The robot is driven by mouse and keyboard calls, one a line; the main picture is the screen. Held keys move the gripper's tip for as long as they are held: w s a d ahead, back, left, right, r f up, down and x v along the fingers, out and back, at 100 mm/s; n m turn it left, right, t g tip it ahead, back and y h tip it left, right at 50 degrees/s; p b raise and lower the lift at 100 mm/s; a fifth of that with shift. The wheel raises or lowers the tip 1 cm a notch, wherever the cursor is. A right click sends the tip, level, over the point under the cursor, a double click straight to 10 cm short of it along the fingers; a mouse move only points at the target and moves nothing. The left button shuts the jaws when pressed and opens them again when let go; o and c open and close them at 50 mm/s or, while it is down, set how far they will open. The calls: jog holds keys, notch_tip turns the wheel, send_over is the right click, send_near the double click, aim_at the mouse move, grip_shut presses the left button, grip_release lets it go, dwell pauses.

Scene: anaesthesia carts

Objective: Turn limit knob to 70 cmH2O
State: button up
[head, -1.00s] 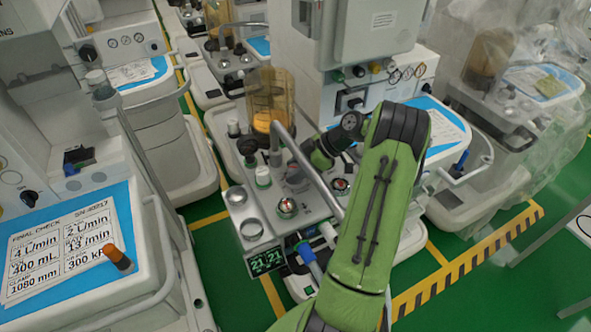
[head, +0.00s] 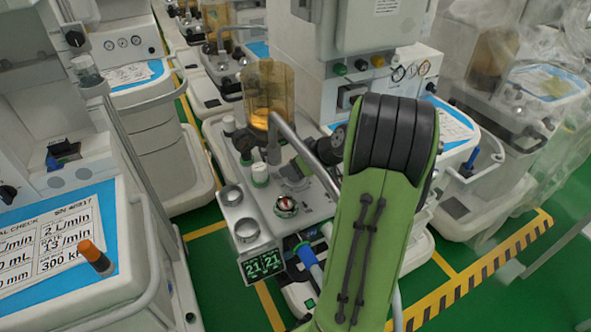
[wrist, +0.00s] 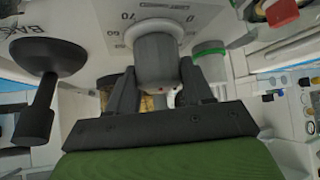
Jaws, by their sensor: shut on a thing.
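The limit knob (wrist: 158,58) is a grey round knob in the upper middle of the wrist view. A printed scale on the white panel around it shows 70 at its upper left and 0 at its upper right. My gripper (wrist: 158,82) has its two dark fingers closed on the knob's sides. I cannot make out a pointer mark on the knob.
A black lever (wrist: 48,62) stands left of the knob, and a green-capped canister (wrist: 210,62) is close on its right. In the head view a red-and-white knob (head: 286,206), an amber bellows cylinder (head: 268,92) and a bent grey pipe (head: 305,150) crowd the gripper.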

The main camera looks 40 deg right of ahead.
jog(key=shift+m+h, duration=0.3)
jog(key=shift+m, duration=0.1)
jog(key=o, duration=1)
